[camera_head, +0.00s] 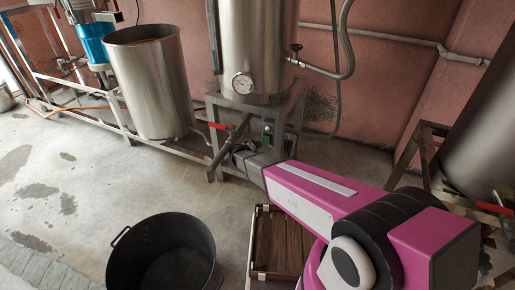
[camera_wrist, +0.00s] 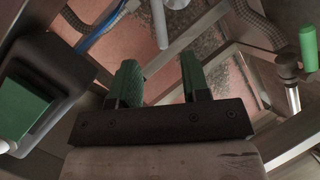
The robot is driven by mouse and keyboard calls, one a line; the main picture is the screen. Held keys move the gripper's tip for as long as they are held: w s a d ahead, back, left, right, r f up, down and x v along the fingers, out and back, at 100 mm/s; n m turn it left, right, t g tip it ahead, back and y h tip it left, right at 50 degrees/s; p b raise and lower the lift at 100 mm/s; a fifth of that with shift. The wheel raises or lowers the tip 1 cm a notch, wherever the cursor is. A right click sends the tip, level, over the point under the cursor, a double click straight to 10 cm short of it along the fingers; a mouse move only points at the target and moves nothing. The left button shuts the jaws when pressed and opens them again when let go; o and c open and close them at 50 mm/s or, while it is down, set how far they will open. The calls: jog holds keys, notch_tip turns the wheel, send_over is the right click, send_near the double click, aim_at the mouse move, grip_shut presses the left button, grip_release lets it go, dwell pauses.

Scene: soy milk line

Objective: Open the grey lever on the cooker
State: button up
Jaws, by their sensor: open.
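The cooker (camera_head: 258,40) is a tall steel cylinder with a round dial, standing on a metal frame. A small dark grey valve lever (camera_head: 296,47) sits on its right side, where a grey hose joins. A lever with a red grip (camera_head: 219,127) shows at the lower left of the cooker. My gripper (camera_wrist: 161,78) is open, with two green fingers and nothing visibly held between them. A grey rod (camera_wrist: 160,22) hangs beyond the fingertips in the wrist view; I cannot tell whether it is a lever. In the head view my gripper is low by the cooker's frame, partly hidden by my pink arm.
A dark box with a green face (camera_wrist: 25,105) is close on the left in the wrist view, and a green grip (camera_wrist: 308,48) is at right. A steel drum (camera_head: 152,85), black tub (camera_head: 163,258) and wooden crate (camera_head: 281,248) stand around.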

jog(key=c, duration=0.6)
jog(key=shift+w+a+f+n, duration=0.1)
jog(key=shift+w+f+n, duration=0.1)
jog(key=shift+f+n, duration=0.15)
grip_shut()
jog(key=a+f+n+t+h, duration=0.3)
jog(key=f+n+t, duration=0.1)
jog(key=f+n, duration=0.25)
jog(key=a+f+n+t+h, duration=0.35)
jog(key=f+n, duration=0.25)
jog(key=n, duration=0.2)
jog(key=s+d+r+x, duration=0.1)
jog(key=s+x, duration=0.1)
jog(key=x, duration=1.1)
jog(key=shift+w+r, duration=0.25)
jog(key=shift+r, duration=0.25)
